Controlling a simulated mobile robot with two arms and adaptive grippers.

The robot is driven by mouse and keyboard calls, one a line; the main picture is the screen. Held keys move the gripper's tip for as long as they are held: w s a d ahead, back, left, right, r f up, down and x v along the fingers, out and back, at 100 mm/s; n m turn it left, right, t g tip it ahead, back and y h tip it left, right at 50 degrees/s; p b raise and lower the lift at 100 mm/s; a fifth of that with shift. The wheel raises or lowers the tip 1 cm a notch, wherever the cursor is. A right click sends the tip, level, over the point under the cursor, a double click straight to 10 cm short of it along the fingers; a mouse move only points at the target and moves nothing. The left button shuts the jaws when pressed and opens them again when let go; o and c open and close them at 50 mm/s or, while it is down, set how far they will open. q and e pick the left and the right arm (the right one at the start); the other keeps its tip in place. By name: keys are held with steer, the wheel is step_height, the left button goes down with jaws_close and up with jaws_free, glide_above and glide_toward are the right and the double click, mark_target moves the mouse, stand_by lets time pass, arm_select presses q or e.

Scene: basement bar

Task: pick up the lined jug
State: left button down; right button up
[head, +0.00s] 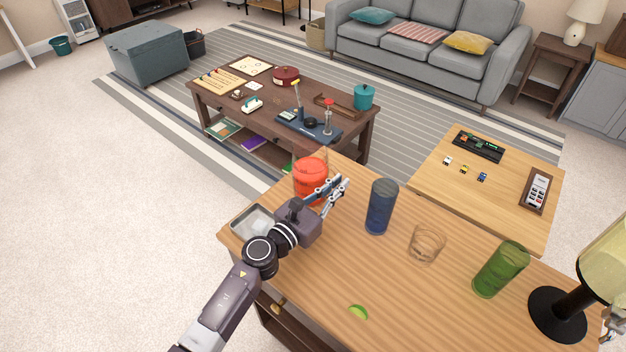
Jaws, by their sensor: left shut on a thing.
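A clear jug with red contents (311,176) stands upright at the far left corner of the wooden counter. I take it to be the lined jug; no lines can be made out at this size. My left gripper (331,193) is shut on the jug from its near right side, and its fingers hide part of the jug's lower body. I cannot tell whether the jug's base touches the counter.
A metal tray (252,222) is beside my left wrist. A lime wedge (358,312) lies in front.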

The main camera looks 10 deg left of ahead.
arm_select(q)
steer(key=shift+w+r, duration=0.1)
steer(key=shift+r, duration=0.1)
steer(key=shift+r, duration=0.1)
